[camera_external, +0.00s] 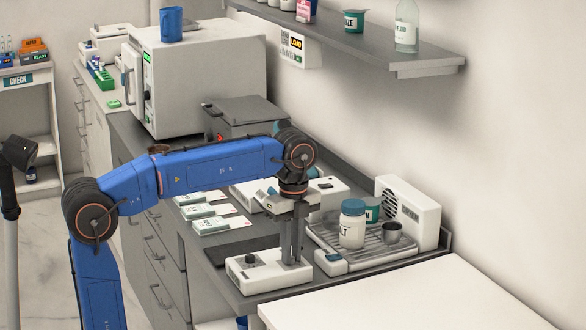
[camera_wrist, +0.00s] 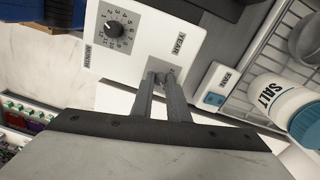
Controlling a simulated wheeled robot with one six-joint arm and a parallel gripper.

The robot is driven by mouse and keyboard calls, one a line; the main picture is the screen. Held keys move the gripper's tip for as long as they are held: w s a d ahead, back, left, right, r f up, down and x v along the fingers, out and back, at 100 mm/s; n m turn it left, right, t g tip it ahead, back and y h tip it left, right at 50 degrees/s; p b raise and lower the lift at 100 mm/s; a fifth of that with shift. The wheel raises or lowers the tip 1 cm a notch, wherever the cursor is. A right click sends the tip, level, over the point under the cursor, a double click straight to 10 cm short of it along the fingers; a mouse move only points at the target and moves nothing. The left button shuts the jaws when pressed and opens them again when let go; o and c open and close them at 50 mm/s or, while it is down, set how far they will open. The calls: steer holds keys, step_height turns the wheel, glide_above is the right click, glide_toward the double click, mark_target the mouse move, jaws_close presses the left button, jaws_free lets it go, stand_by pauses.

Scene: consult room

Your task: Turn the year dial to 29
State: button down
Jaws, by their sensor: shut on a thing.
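A white box with two dials (camera_external: 247,280) sits near the front end of the grey counter. A label reading YEAR (camera_wrist: 180,46) is beside the second dial. My gripper (camera_wrist: 163,78) points down at this year dial (camera_wrist: 163,70) and its fingers are shut on it. The fingers cover most of that dial, so its scale and setting cannot be read. My gripper also shows in the external view (camera_external: 291,258).
A tray rack (camera_external: 370,258) to the right holds a white SALT jar (camera_external: 352,230), a green tub and a metal cup (camera_external: 392,233). A FAN switch (camera_wrist: 216,98) is close to the box. A dark mat (camera_external: 240,250) and flat white packs (camera_external: 222,224) lie behind it.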

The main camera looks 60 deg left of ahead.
steer(key=c, duration=1.7)
jaws_free()
steer(key=r, duration=1.7)
steer(key=shift+w+r, duration=0.15)
steer(key=shift+w, duration=0.15)
steer(key=s+d+f+t+h, duration=0.1)
steer(key=s+d+f, duration=0.1)
steer(key=s+f, duration=0.6)
steer(key=s+d+f+h, duration=0.1)
steer(key=s+d+f, duration=0.3)
steer(key=s, duration=0.7)
steer(key=s+a+f+n+t, duration=0.1)
steer(key=s+a+f+n, duration=0.1)
steer(key=f+n, duration=0.3)
steer(key=s+a+f+n+t+y, duration=0.1)
steer(key=f+n, duration=0.4)
steer(key=f, duration=0.8)
steer(key=s+a+f+n+t+y, duration=0.1)
steer(key=s+a+f+n+t, duration=0.1)
steer(key=f, duration=0.7)
steer(key=shift+s+a+f+n, duration=0.15)
steer(key=shift+s+a+n, duration=0.3)
steer(key=shift+n, duration=0.5)
steer(key=shift+s+a+f+n, duration=0.1)
steer(key=shift+s+a+n, duration=0.3)
steer(key=shift+n, duration=0.55)
